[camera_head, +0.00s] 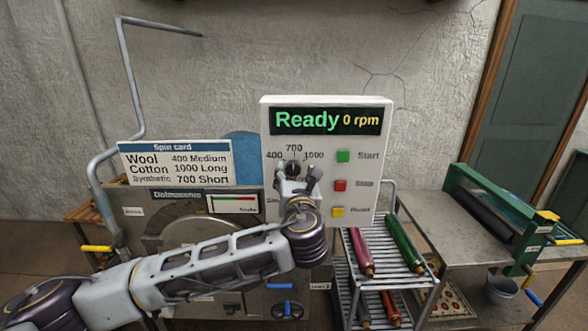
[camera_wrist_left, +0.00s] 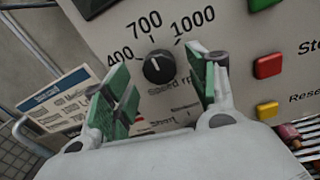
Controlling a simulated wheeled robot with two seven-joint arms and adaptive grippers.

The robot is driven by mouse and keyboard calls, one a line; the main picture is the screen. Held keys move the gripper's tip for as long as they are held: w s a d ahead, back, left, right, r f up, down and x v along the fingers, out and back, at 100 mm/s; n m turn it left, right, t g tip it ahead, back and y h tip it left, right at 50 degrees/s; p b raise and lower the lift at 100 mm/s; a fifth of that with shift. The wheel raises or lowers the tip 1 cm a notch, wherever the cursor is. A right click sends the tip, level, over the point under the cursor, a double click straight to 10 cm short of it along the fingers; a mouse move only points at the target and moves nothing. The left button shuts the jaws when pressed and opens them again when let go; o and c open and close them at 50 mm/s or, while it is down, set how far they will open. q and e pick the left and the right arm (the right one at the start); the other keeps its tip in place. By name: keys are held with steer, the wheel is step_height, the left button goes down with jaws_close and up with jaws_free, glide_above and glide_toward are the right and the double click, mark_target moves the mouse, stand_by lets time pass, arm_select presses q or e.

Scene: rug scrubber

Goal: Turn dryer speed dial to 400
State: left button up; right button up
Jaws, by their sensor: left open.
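The speed dial (camera_wrist_left: 158,67) is a round black knob on the pale control panel (camera_head: 381,150). Marks 400, 700 and 1000 run around its top. In the left wrist view its white pointer line is toward 700. In the head view the dial (camera_head: 292,168) shows just above my gripper, which hides its lower part. My left gripper (camera_head: 298,175) is in front of the panel. Its green-padded fingers (camera_wrist_left: 161,88) are open, one to each side of the dial, apart from it. The display (camera_head: 325,121) reads "Ready 0 rpm". My right gripper is not in view.
Green (camera_head: 343,156), red (camera_head: 341,185) and yellow (camera_head: 338,212) buttons line the panel's right side. A spin card (camera_head: 175,162) stands left of it. A rack with rolled rugs (camera_head: 404,243) and a table with a green-framed roller machine (camera_head: 497,215) are at right.

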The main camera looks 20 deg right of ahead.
mark_target(293, 168)
arm_select(q)
steer(key=shift+x, duration=1.35)
steer(key=shift+c, duration=0.5)
steer(key=c, duration=0.9)
